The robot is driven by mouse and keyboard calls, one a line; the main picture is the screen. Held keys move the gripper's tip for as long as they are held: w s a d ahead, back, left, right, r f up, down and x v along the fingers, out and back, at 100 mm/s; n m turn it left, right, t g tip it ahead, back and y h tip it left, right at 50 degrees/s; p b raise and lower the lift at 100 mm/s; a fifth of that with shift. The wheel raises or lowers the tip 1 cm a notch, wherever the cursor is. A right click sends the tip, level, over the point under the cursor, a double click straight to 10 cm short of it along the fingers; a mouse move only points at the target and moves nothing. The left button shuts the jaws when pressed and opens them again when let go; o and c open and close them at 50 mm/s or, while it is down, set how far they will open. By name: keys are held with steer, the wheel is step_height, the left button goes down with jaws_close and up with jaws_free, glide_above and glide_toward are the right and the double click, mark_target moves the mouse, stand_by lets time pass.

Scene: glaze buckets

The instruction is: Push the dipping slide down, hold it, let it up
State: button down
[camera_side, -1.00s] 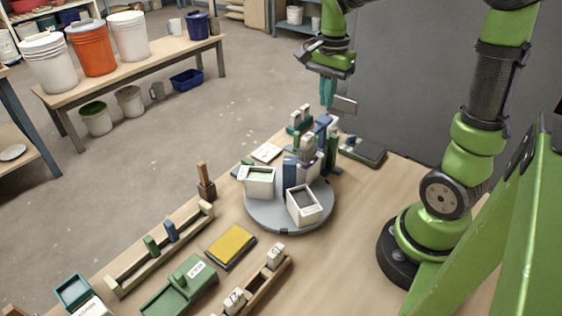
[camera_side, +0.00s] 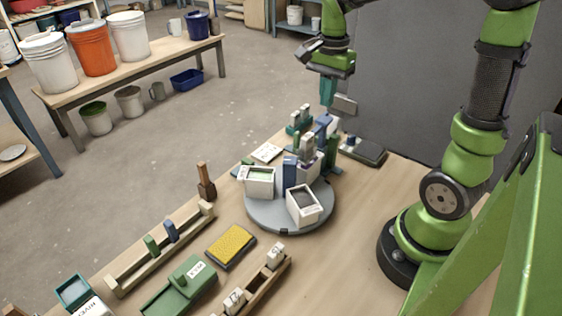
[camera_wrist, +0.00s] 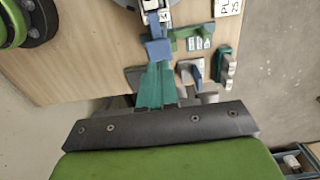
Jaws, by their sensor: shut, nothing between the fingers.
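My gripper (camera_side: 327,93) is shut and empty, with teal fingers pointing down. In the side view it hangs above the cluster of upright parts behind the round grey turntable (camera_side: 283,219). In the wrist view its fingers (camera_wrist: 156,88) point at a blue block (camera_wrist: 158,49), which shows just past their tips. I cannot tell whether they touch. An upright blue part (camera_side: 323,121) stands in the cluster below the gripper in the side view. Which of these parts is the dipping slide is not clear. The fingers and neighbouring parts hide some of the cluster.
The turntable carries a white bin with green inside (camera_side: 260,187) and a white bin with dark inside (camera_side: 303,211). A dark tray (camera_side: 364,152) sits behind.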

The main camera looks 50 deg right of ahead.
mark_target(325, 118)
steer(key=shift+f, duration=0.15)
steer(key=shift+f, duration=3.85)
steer(key=shift+r, duration=0.15)
stand_by(0.5)
steer(key=shift+r, duration=4.7)
steer(key=shift+w+f+n, duration=0.15)
steer(key=shift+f+n, duration=0.05)
steer(key=shift+n, duration=0.4)
steer(key=s+a+r+n+t+y, duration=0.1)
steer(key=s+a+n+t, duration=0.2)
steer(key=a+n, duration=0.3)
steer(key=s+a+r+n+t+y, duration=0.1)
steer(key=s+a+r+n+t, duration=0.1)
steer(key=s+a+n+t, duration=0.2)
steer(key=a+n, duration=0.2)
steer(key=a, duration=0.2)
steer(key=shift+s+a+n, duration=0.2)
steer(key=shift+s+n, duration=0.15)
steer(key=shift+n, duration=0.05)
